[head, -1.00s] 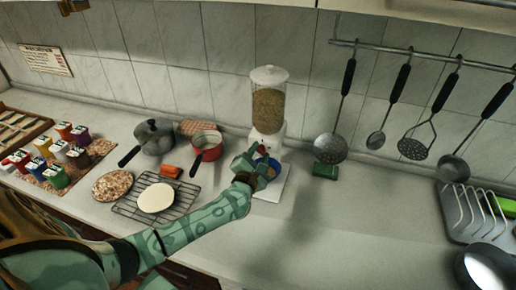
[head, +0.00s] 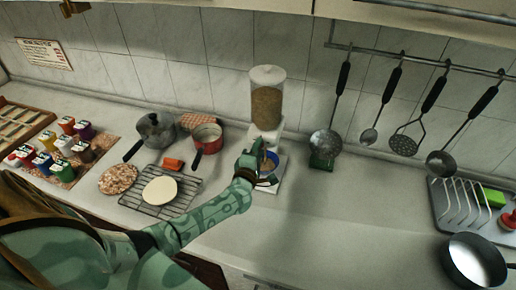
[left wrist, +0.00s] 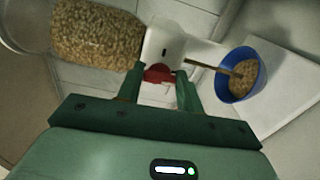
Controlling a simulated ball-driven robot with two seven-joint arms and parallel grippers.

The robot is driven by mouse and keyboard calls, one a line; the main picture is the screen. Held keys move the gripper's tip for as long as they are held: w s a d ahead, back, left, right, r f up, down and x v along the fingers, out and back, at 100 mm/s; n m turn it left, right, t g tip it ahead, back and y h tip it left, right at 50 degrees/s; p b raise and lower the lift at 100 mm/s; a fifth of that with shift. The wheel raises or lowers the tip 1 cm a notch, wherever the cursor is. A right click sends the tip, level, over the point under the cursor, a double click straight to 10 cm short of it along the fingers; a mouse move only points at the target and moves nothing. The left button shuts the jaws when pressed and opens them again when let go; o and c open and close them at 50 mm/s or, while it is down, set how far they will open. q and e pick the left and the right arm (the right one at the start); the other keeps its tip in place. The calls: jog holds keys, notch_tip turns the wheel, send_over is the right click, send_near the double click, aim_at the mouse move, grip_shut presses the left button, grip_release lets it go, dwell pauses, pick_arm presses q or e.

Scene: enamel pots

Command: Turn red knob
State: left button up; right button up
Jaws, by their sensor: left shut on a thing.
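The red knob (left wrist: 158,73) is on the front of the white dispenser base (left wrist: 168,42), below a clear hopper of grain (left wrist: 98,36). In the left wrist view my left gripper (left wrist: 160,80) has its two green fingers on either side of the knob and is shut on it. A thin brown stream of grain (left wrist: 212,69) runs from the dispenser's spout into a blue bowl (left wrist: 262,82), which has grain in it. In the head view the dispenser (head: 267,97) stands upright by the wall, and my gripper hides the knob. My right gripper is not in view.
A red pan (head: 207,136), a grey pot (head: 155,131) and a wire rack (head: 183,204) stand left of the dispenser. Ladles and other utensils hang from a rail (head: 420,60) at right. The counter right of the dispenser is mostly clear.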

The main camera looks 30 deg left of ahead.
pick_arm(q)
jog(key=shift+f, duration=0.1)
dwell(0.4)
jog(key=o, duration=1)
jog(key=p+v, duration=0.1)
jog(key=v, duration=1.5)
jog(key=shift+s+d, duration=0.15)
jog(key=shift+d, duration=0.05)
